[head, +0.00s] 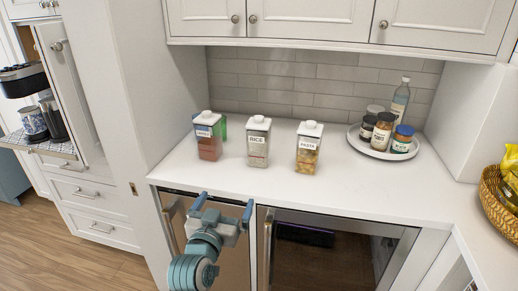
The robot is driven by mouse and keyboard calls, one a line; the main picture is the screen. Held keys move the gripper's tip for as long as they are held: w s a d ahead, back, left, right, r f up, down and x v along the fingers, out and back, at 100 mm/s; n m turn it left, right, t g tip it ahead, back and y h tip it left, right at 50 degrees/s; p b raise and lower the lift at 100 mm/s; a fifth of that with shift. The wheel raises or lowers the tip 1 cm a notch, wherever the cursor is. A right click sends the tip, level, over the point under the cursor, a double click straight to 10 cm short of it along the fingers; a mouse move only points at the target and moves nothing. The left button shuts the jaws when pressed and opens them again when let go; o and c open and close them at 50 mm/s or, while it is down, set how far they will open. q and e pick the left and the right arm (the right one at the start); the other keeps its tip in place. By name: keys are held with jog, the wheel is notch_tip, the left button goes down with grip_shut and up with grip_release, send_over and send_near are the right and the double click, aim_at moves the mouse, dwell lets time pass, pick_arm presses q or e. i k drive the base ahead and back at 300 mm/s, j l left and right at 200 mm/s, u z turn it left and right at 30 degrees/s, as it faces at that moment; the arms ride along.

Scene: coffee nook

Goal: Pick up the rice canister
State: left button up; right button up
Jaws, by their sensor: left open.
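The rice canister (257,144) is clear with a white lid and a label reading RICE. It stands upright on the white counter (360,188), in the middle of a row of three canisters. My left gripper (222,203) is open and empty. It is in front of the counter's front edge, below and to the left of the rice canister in the head view, and apart from it. My right gripper is not in view.
A canister with reddish contents (209,140) stands left of the rice, with something green behind it. A pasta canister (307,150) stands right. A round white tray (372,152) holds jars and a bottle (400,100). A basket (497,194) sits far right.

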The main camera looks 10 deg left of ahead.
aim_at(258, 144)
jog(key=i, duration=1)
